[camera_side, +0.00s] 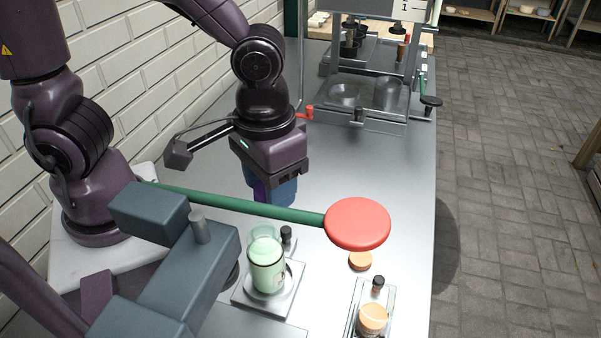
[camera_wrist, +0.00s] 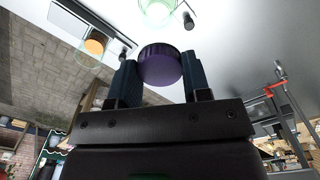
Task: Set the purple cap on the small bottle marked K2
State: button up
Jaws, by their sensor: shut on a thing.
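My gripper (camera_wrist: 160,78) is shut on the purple cap (camera_wrist: 160,64), held between its two blue fingers in the wrist view. In the side view my gripper (camera_side: 270,188) hangs above the bench, behind the green bar, and a sliver of purple shows at its fingers. A clear glass vessel with pale green contents (camera_side: 266,268) stands upright on a square plate in front of the gripper; its rim also shows in the wrist view (camera_wrist: 158,10). A smaller vessel with orange contents (camera_side: 373,318) stands at the lower right. I cannot read a K2 mark on either.
A green bar (camera_side: 250,208) with a red disc (camera_side: 358,222) crosses the view between camera and gripper. An orange round piece (camera_side: 360,260) lies on the metal bench (camera_side: 400,180). A rack (camera_side: 365,95) with glassware stands at the back. The bench's middle right is clear.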

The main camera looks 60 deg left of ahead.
aim_at(258, 194)
jog(key=shift+s+d+r+m, duration=0.15)
jog(key=shift+s+r+m, duration=0.1)
jog(key=shift+s+m, duration=0.6)
jog(key=shift+f+m, duration=0.15)
jog(key=shift+m, duration=0.1)
jog(key=shift+f, duration=1.8)
jog(key=shift+f, duration=0.6)
jog(key=shift+f, duration=0.45)
jog(key=shift+f, duration=0.25)
